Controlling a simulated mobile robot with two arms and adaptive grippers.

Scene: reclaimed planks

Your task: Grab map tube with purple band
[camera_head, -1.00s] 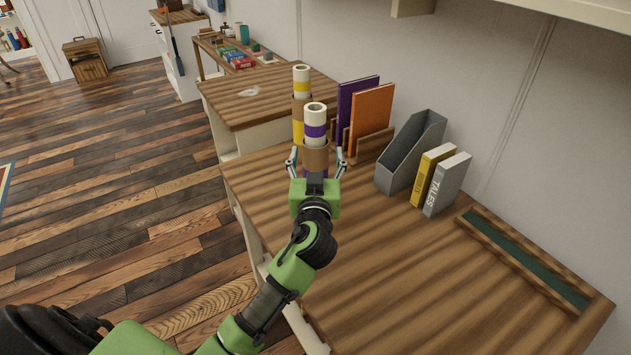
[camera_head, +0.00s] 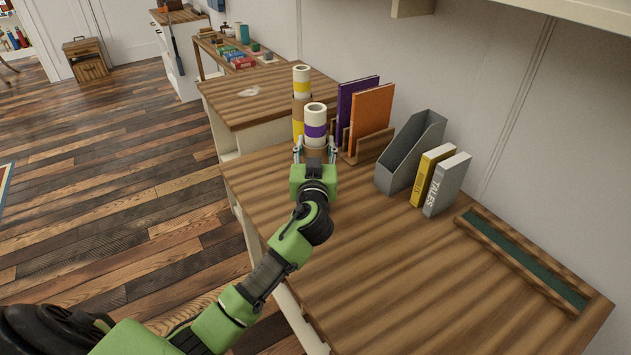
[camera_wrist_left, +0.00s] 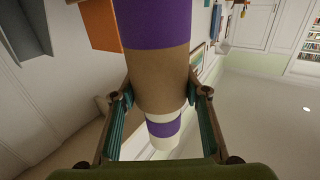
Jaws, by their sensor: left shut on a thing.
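The map tube with the purple band (camera_head: 315,125) stands upright on the wooden desk, with a white top and a brown middle. My left gripper (camera_head: 315,147) is shut on it, with one finger on each side of its brown part. In the left wrist view the tube (camera_wrist_left: 158,75) runs between the two fingers (camera_wrist_left: 157,97); its purple bands show. A similar map tube with a yellow band (camera_head: 301,83) stands just behind it, partly hidden. My right gripper is not in view.
Right of the tubes, a purple book and an orange book (camera_head: 371,118) stand in a wooden holder. Farther right are a grey file holder (camera_head: 411,152), yellow and grey books (camera_head: 446,184), and a green-lined wooden tray (camera_head: 525,258). The desk's front (camera_head: 400,270) is clear.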

